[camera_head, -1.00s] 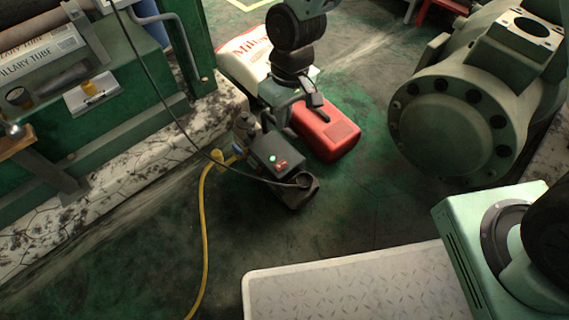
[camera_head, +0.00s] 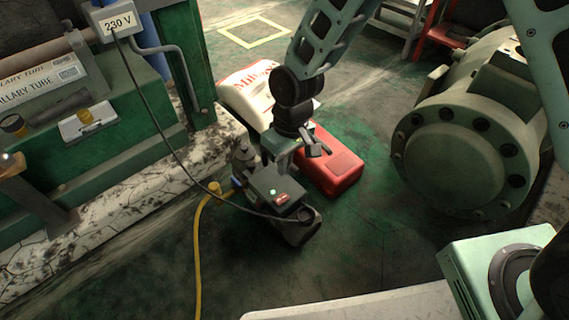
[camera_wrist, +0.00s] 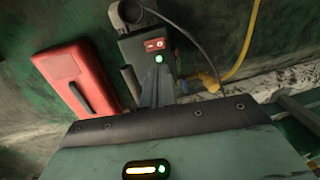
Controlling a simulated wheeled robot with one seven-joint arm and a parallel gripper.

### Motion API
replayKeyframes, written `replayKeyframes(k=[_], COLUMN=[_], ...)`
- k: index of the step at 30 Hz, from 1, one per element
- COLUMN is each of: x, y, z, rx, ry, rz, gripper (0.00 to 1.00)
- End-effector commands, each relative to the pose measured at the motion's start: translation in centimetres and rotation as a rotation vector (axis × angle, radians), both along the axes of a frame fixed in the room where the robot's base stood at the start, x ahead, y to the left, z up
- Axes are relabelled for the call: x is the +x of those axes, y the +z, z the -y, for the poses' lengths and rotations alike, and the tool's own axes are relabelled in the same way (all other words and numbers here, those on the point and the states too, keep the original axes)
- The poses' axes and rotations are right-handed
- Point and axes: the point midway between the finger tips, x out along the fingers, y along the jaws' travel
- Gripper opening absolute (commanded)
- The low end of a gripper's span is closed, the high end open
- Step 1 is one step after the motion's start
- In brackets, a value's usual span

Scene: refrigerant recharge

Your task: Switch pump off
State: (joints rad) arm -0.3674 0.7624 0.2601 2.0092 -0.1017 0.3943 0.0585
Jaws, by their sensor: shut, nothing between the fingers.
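The pump (camera_head: 275,188) is a dark, boxy unit on the green-stained floor. Its top panel carries a red rocker switch (camera_head: 281,198) beside a lit green lamp (camera_head: 272,191). My gripper (camera_head: 281,160) is shut and empty, pointing down close to the pump's panel. In the wrist view the closed fingers (camera_wrist: 156,88) point toward the lit green lamp (camera_wrist: 158,58), with the red switch (camera_wrist: 154,44) just beyond. The fingers look close to the panel, but I cannot tell whether they touch it.
A red case (camera_head: 330,165) lies close right of the pump, with a white sack (camera_head: 248,92) behind. A yellow hose (camera_head: 198,255) and black cable (camera_head: 150,130) run from the pump. A large green cylindrical machine (camera_head: 455,150) stands right. Floor in front is clear.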

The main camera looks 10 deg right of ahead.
Motion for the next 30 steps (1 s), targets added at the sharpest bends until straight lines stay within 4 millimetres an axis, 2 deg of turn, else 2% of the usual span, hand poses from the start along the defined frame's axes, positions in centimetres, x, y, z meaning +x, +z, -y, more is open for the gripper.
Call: replayKeyframes(k=[1, 6, 15, 20, 30], x=[-0.1, -0.4, -0.7, -0.8, -0.9], y=[-1.6, -5.1, -9.9, -10.9, -10.8], z=[-0.1, -0.5, -1.1, -1.3, -1.3], rx=[-0.001, -0.001, 0.001, 0.001, 0.001], ry=[0.0, 0.001, 0.001, 0.001, 0.001], rz=[-0.002, -0.002, 0.001, 0.001, 0.001], gripper=[0.0, 0.0, 0.0, 0.0, 0.0])
